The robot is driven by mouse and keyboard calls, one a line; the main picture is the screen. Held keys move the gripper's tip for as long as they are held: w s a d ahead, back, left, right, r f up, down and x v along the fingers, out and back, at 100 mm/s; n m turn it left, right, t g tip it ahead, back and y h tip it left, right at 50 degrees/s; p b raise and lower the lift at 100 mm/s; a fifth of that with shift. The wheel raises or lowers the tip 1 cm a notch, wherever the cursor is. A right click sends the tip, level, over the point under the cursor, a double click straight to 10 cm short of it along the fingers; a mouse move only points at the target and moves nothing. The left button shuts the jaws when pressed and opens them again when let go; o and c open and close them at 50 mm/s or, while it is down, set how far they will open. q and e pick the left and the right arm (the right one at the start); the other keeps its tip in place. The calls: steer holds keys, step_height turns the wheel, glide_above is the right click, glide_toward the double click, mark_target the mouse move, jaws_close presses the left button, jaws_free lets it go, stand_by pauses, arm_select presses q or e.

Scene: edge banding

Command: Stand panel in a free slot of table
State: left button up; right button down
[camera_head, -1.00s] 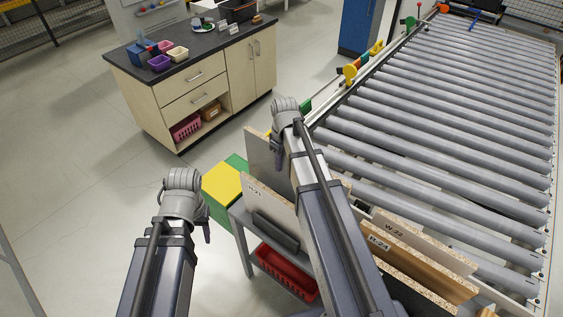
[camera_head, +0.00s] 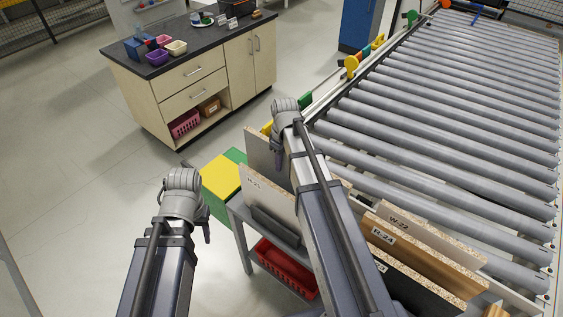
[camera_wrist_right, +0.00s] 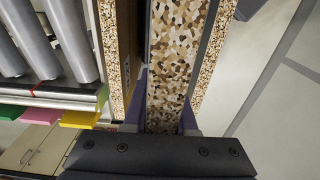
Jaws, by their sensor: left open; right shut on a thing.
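Panel H-21 (camera_head: 258,190) stands on the grey table (camera_head: 238,232). My left gripper (camera_head: 206,228) is open, apart from the table. Slots are mostly hidden.
A roller conveyor (camera_head: 450,110) runs along the right. A red crate (camera_head: 285,268) sits below the table. A yellow and green block (camera_head: 221,178) is beyond its left end. A wooden cabinet (camera_head: 195,85) stands at the back left. Floor at left is clear.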

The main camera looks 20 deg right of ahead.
mark_target(282, 179)
steer(key=shift+f+b, duration=4.3)
steer(key=shift+f, duration=0.35)
steer(key=c, duration=0.6)
jaws_free()
steer(key=shift+c, duration=0.2)
steer(key=shift+r, duration=0.1)
step_height(282, 179, up, 8)
steer(key=p, duration=0.7)
steer(key=shift+s+p, duration=0.2)
steer(key=shift+p, duration=0.2)
steer(key=shift+d+f, duration=0.1)
steer(key=shift+f, duration=0.1)
steer(key=shift+r, duration=0.15)
